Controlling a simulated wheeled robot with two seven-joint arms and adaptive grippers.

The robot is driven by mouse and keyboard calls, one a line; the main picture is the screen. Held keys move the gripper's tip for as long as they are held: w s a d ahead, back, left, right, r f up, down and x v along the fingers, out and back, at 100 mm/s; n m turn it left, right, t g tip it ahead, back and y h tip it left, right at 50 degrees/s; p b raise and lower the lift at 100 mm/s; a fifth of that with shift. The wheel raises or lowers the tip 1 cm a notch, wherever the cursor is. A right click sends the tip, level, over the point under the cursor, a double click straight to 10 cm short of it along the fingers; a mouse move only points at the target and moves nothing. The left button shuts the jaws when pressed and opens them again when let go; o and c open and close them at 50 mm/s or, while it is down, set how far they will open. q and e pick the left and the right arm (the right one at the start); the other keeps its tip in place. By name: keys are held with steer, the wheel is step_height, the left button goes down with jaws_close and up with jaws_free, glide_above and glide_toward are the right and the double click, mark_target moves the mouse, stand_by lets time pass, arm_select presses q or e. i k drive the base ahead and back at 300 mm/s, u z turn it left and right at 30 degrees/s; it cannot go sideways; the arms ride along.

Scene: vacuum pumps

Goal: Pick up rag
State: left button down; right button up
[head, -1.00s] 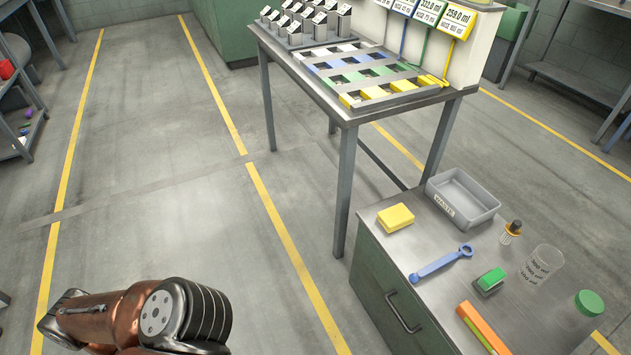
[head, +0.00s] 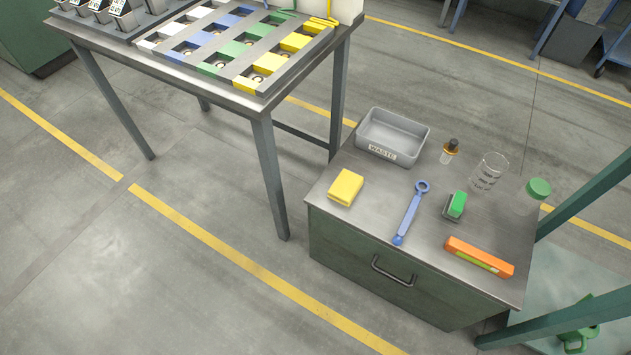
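A yellow, folded, block-like thing (head: 346,187), which looks like the rag, lies on the left front part of the grey top of a green cabinet (head: 330,214). It is fully visible, with nothing on it or touching it. Neither of my grippers is in the head view.
Around the yellow block are a grey WASTE bin (head: 391,138), a blue wrench (head: 410,213), a green-topped block (head: 455,205), a dropper bottle (head: 449,151), a glass beaker (head: 489,172), a green-lidded jar (head: 535,196) and an orange box (head: 479,257). A metal table (head: 258,102) stands left; floor in front is clear.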

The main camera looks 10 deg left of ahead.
mark_target(343, 191)
steer(key=k, duration=1.25)
steer(key=u, duration=0.6)
steer(key=i, duration=0.5)
steer(key=u, duration=0.9)
steer(key=i, duration=1.55)
steer(key=z, duration=1.1)
steer(key=i, duration=0.7)
steer(key=z, duration=0.7)
